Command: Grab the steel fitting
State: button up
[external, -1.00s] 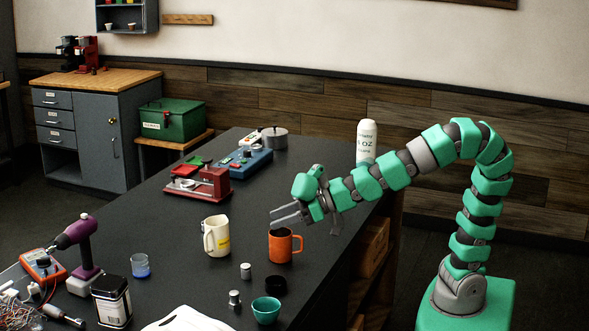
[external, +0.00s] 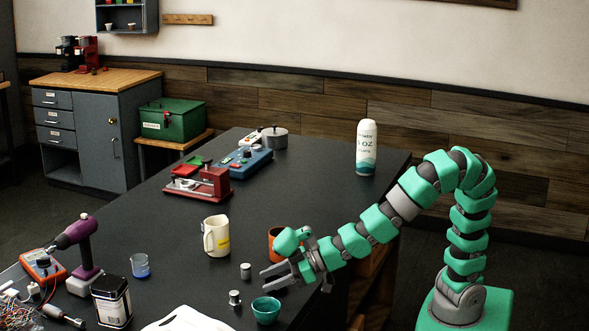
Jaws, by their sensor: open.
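Two small silvery metal pieces stand on the dark table. One is a short plain cylinder (external: 246,271); the other is a stepped piece (external: 235,298) nearer the front. I cannot tell for sure which is the steel fitting. My gripper (external: 265,278) is low over the table, just right of the plain cylinder, with its fingers pointing left towards it. The jaws are open and nothing shows between them. The stepped piece is lower left of the fingertips.
An orange mug (external: 273,240) is partly hidden behind my gripper. A teal bowl (external: 266,310) sits just in front of it. A cream mug (external: 216,237) stands behind the metal pieces, and a glass with blue liquid (external: 140,266) is farther left.

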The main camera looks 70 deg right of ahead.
aim_at(236, 293)
jog(key=x, duration=0.3)
jog(key=shift+r, duration=0.1)
jog(key=shift+b+x, duration=0.75)
jog(key=shift+x, duration=1.95)
jog(key=shift+d, duration=0.1)
grip_shut()
